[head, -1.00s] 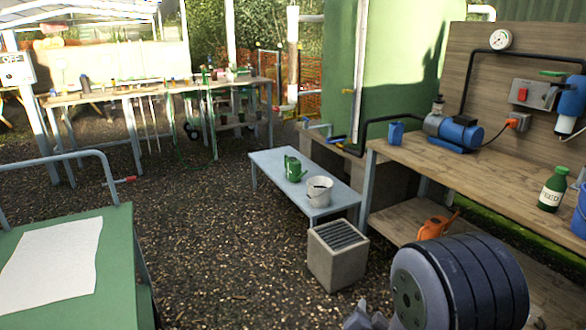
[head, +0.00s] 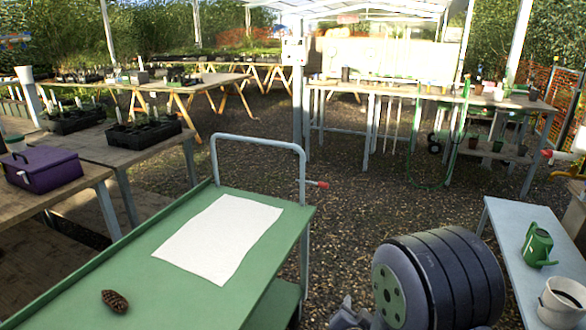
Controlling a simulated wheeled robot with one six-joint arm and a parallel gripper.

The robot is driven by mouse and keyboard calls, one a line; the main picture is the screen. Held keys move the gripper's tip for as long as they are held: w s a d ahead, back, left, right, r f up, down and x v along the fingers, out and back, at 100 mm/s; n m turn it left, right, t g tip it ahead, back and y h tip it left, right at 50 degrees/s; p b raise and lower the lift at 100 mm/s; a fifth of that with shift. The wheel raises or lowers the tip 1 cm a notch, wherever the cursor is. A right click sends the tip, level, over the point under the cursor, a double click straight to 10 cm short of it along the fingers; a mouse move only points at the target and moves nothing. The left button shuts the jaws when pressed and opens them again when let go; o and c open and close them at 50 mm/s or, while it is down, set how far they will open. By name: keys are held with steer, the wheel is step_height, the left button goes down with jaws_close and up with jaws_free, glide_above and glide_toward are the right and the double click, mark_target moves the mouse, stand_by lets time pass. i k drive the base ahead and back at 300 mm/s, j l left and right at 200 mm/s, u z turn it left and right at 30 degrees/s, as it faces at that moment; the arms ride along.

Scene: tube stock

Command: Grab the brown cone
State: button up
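A brown cone (head: 115,301), like a pine cone with scales, lies on its side on the green top of a cart (head: 185,283). It is near the cart's front left part, left of and nearer than a white sheet (head: 219,238). My arm's dark rounded link shows at the lower right, with a small grey part of it at the bottom edge. My gripper's fingers cannot be made out in the head view. Nothing touches the cone.
The cart has a grey rail handle (head: 258,142) with a red tip at its far end. Wooden benches with a purple toolbox (head: 42,169) and black plant trays (head: 143,130) stand at left. A grey-blue low table (head: 507,238) with a green watering can (head: 537,246) is at right. Gravel lies between.

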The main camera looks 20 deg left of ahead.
mark_target(117, 302)
steer(key=i+u, duration=0.25)
steer(key=u, duration=0.2)
steer(key=i+u, duration=0.25)
steer(key=u, duration=0.25)
steer(key=i+l+u, duration=0.2)
steer(key=u, duration=0.25)
steer(key=i+l+u, duration=0.15)
steer(key=u, duration=0.3)
steer(key=i+l+u, duration=0.45)
steer(key=u, duration=0.25)
steer(key=i+l+u, duration=0.15)
steer(key=l+u, duration=0.2)
steer(key=l, duration=0.15)
